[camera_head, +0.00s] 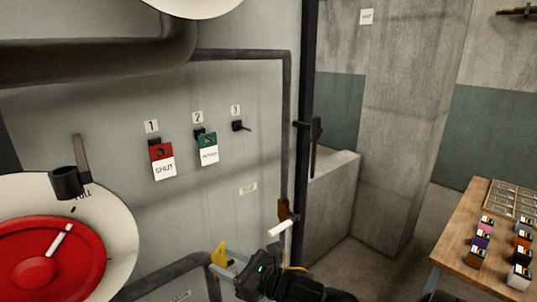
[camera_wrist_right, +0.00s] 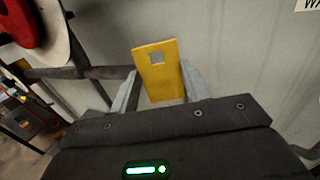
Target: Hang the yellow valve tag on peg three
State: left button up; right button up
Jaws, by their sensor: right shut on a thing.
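The yellow valve tag (camera_head: 219,255) is held in my right gripper (camera_head: 226,265), low in front of the wall. In the right wrist view the yellow tag (camera_wrist_right: 155,68) stands up between the two fingers, with a square hole near its top edge. Peg three (camera_head: 238,126) is a bare dark peg under the number 3 label, above and slightly right of the tag. A red tag (camera_head: 163,158) hangs on peg one and a green tag (camera_head: 208,146) hangs on peg two. My left gripper is not in view.
A large red handwheel (camera_head: 50,262) on a pale round plate is at lower left. A dark vertical pipe (camera_head: 287,130) runs down the wall right of peg three. A wooden table (camera_head: 462,246) with small coloured boxes stands at the right. The wall below the pegs is mostly clear.

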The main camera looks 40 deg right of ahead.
pick_arm(q)
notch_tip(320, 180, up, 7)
jog(key=p, duration=0.5)
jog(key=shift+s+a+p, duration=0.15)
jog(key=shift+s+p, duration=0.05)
jog(key=shift+p, duration=0.2)
pick_arm(e)
jog(key=w+d+r+m+h, duration=0.1)
jog(key=d+r+m+h, duration=0.2)
jog(key=d+r+h, duration=0.2)
jog(key=w+d+r+m+h, duration=0.2)
jog(key=d+r+m+h, duration=0.2)
jog(key=d+r, duration=0.8)
notch_tip(320, 180, up, 8)
jog(key=shift+w+d+f+t+h, duration=0.1)
jog(key=shift+w+d+t+h, duration=0.15)
jog(key=shift+h, duration=0.95)
jog(key=shift+w, duration=0.15)
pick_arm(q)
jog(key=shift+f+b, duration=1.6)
pick_arm(e)
jog(key=w+f, duration=0.1)
jog(key=w, duration=0.8)
jog(key=shift+w+d, duration=0.15)
jog(key=o, duration=1.1)
